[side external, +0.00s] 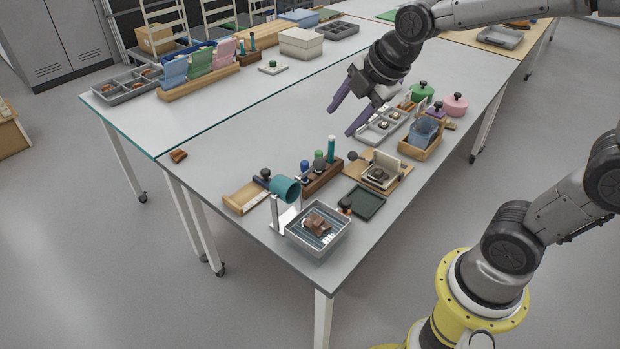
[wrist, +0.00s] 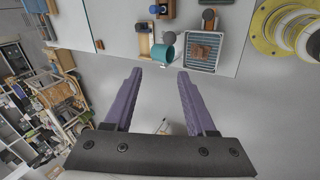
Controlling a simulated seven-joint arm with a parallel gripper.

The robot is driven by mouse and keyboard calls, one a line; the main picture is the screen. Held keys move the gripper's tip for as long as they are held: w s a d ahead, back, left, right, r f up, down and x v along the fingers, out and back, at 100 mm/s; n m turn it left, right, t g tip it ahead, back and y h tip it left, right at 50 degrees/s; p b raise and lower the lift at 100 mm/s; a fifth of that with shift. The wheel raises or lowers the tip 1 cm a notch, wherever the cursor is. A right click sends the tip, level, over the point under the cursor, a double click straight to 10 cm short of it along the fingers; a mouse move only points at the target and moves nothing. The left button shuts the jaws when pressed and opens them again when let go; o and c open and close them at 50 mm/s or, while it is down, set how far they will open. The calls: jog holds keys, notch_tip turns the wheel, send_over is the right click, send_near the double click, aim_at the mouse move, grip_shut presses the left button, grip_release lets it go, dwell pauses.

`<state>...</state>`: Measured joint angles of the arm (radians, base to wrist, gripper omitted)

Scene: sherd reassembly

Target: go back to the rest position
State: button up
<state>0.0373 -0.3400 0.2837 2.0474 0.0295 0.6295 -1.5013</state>
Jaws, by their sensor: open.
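My gripper (side external: 350,114) has two purple fingers spread apart with nothing between them. In the side external view it is raised above the middle of the grey table (side external: 240,139), clear of everything on it. In the wrist view my gripper (wrist: 158,80) is also open and empty, its fingers pointing toward the table edge. A grey tray (side external: 343,238) with a ribbed bottom holds brown sherds (side external: 317,224) at the table's near corner. The sherds also show in the wrist view (wrist: 201,51).
A teal cup (side external: 286,189), a wooden rack (side external: 322,179) of tools, a dark green tray (side external: 364,203) and a compartment tray (side external: 383,126) stand along the right side. A single brown sherd (side external: 178,156) lies near the left edge. The table's middle is clear.

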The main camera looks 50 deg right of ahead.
jog(key=s+m, duration=1.6)
jog(key=s, duration=0.2)
jog(key=shift+a+f+m, duration=0.25)
jog(key=shift+a+m, duration=0.05)
jog(key=shift+a, duration=0.15)
